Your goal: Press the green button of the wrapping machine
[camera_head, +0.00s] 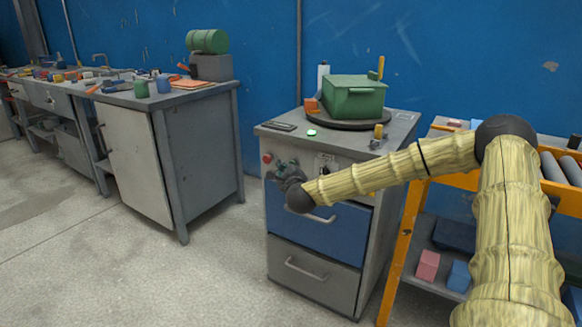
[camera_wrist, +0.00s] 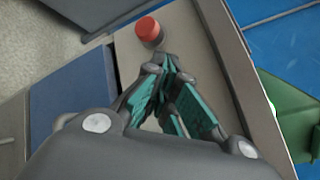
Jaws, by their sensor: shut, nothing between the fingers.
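The wrapping machine (camera_head: 350,150) is a grey cabinet with a turntable on top and blue and grey drawers below. Its front panel carries a red button (camera_head: 267,157), which also shows in the wrist view (camera_wrist: 148,28). My gripper (camera_head: 279,167) is in front of this panel, just right of and below the red button. In the wrist view my gripper (camera_wrist: 172,62) has its fingertips together and empty, close to the panel and below the red button. I cannot make out a green button on the panel; the gripper hides part of it. Contact with the panel cannot be told.
A green box (camera_head: 353,98) stands on the dark turntable (camera_head: 346,124). A small green-and-white round item (camera_head: 311,132) lies on the cabinet top. An orange-framed rack (camera_head: 401,250) stands close on the right. A grey workbench (camera_head: 205,150) is at left, with clear floor between.

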